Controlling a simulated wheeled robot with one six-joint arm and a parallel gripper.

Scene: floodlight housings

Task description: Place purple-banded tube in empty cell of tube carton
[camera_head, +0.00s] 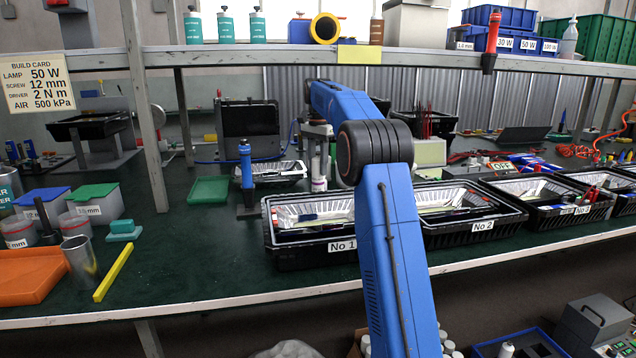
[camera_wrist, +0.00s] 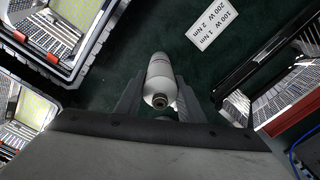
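A white tube (camera_wrist: 159,78) with thin reddish-purple bands is between the fingers of my gripper (camera_wrist: 160,92) in the wrist view. The fingers lie close along both its sides and look shut on it. In the head view my gripper (camera_head: 318,150) is beyond my blue arm, over the back of the bench, pointing down. The tube's lower end (camera_head: 319,184) shows a purplish band there; I cannot tell whether it touches the bench. A carton (camera_head: 356,343) with several white tops stands on the floor at the bottom, mostly hidden by my arm. Its cells cannot be made out.
Black crates No 1 (camera_head: 311,249) and No 2 (camera_head: 470,238) line the bench's front edge. A silver-lined tray (camera_head: 272,178), a blue upright tool (camera_head: 246,165) and a green tray (camera_head: 209,190) are left of my gripper. A shelf (camera_head: 230,54) runs above the bench.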

